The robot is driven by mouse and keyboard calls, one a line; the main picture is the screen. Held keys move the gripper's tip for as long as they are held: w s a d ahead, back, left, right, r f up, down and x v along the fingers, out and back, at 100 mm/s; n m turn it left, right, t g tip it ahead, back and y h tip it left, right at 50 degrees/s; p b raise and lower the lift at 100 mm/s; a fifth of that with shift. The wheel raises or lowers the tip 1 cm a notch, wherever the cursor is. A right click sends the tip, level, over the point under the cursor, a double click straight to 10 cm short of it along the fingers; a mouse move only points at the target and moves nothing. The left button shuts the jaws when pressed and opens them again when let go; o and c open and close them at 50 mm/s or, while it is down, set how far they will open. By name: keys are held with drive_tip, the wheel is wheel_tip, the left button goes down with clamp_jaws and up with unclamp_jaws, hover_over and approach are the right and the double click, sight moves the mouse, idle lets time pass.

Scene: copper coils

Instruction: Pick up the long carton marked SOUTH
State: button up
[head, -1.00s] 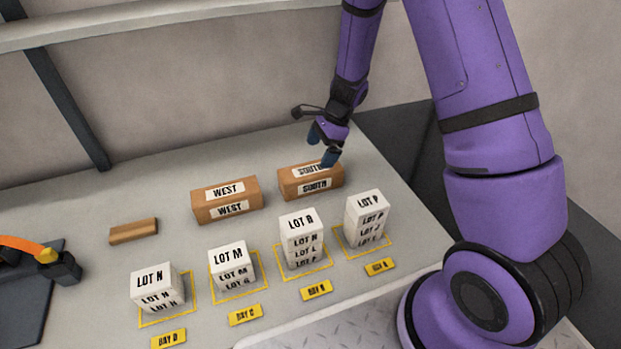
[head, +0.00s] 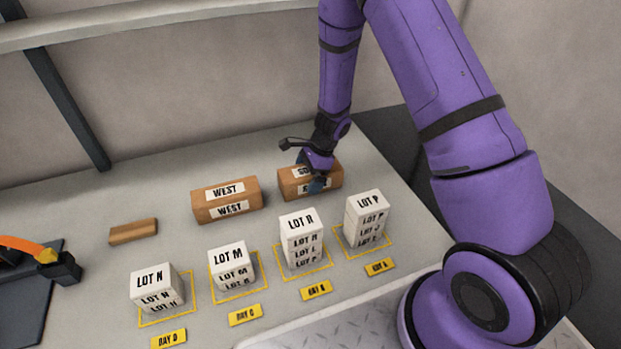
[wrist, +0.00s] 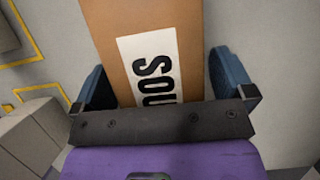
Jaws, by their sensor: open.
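The long brown carton marked SOUTH (head: 290,187) lies on the table at the back right, its label partly hidden by my gripper in the head view. My gripper (head: 317,175) is at the carton, with its fingers reaching down over it. In the wrist view the carton (wrist: 112,22) runs between the two blue fingers of my gripper (wrist: 165,80), with the start of its white label showing. The fingers are open, one on each side of the carton, with a gap visible on the right side. Whether either finger touches it I cannot tell.
A similar carton marked WEST (head: 226,200) lies to the left. White stacks LOT P (head: 368,222), LOT R (head: 301,240), LOT M (head: 233,267) and LOT N (head: 157,289) stand in front on yellow outlines. A small brown block (head: 133,231) lies at left.

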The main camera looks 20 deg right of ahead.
drive_tip(key=c, duration=1.1)
